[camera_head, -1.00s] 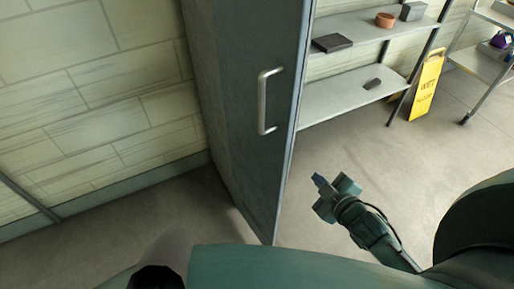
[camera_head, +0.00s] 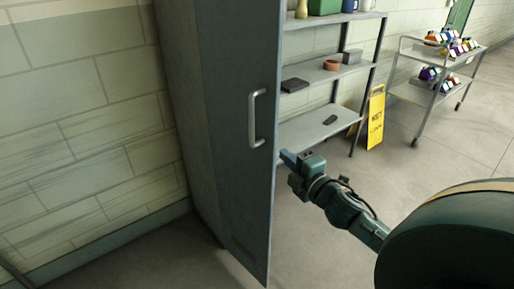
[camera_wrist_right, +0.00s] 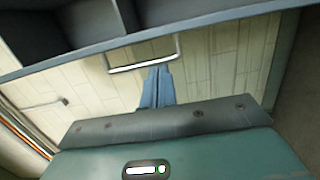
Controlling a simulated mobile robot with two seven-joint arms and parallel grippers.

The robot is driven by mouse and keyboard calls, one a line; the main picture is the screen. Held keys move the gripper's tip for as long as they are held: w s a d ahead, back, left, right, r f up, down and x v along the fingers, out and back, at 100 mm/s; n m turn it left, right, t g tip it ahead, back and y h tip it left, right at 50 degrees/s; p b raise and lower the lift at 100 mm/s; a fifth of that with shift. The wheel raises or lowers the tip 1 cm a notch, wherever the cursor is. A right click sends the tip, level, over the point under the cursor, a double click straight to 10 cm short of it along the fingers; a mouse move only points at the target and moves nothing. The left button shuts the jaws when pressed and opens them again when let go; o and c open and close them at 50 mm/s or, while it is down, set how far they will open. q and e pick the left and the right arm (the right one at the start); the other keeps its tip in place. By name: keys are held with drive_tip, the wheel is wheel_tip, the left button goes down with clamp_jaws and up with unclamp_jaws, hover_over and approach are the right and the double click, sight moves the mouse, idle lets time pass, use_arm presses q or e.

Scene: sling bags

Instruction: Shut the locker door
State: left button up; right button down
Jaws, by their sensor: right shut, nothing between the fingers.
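The locker door (camera_head: 237,178) is a tall dark grey panel left of centre in the head view, with a pale upright bar handle (camera_head: 252,118) near its right edge. Its angle to the locker body is hard to tell. My right gripper (camera_head: 287,158) is shut and empty, its blue fingertips just right of the door's free edge, a little below handle height. In the right wrist view the shut fingers (camera_wrist_right: 158,86) point up the picture toward a U-shaped metal bar (camera_wrist_right: 145,55), which looks like the handle. A gap to it is hard to judge. My left gripper is out of view.
A grey shelf rack (camera_head: 325,70) with small items stands behind the door to the right. A yellow wet-floor sign (camera_head: 376,118) and a metal cart (camera_head: 432,92) with colourful items stand farther right. A tiled wall (camera_head: 80,130) is at left. Floor between is open.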

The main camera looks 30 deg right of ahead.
sight(268, 138)
drive_tip(key=w, duration=0.3)
drive_tip(key=w+p, duration=0.1)
drive_tip(key=w, duration=0.6)
drive_tip(key=shift+d, duration=0.25)
drive_tip(key=shift+d, duration=0.2)
